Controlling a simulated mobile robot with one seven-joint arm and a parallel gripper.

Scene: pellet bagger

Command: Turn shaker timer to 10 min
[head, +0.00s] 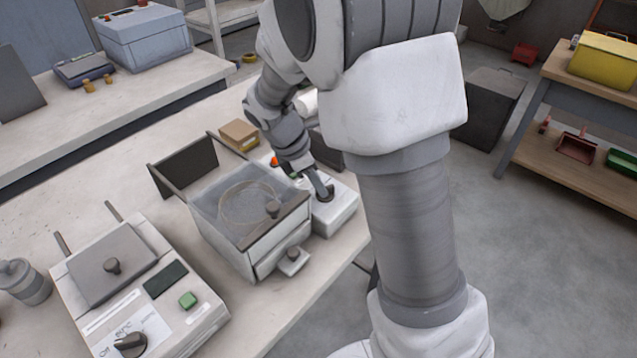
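My gripper (325,193) reaches down to the top of a low white box (338,214) on the bench. Its dark fingers are at or just above the box top; whether they hold anything is not clear. An orange-red button (274,161) shows behind my wrist. No timer dial or minute marks are readable on the white box; my arm and gripper cover part of it. I cannot tell for sure which unit is the shaker. A grey-white unit (262,238) with a see-through lid and a small front drawer stands directly left of the white box.
A white machine (200,322) at front left has a green button (187,300) and a black dial (131,344) with "Off" beside it. A grey jar (25,282) stands left of it. A cardboard box (239,135) lies behind. Bare bench (285,309) shows in front.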

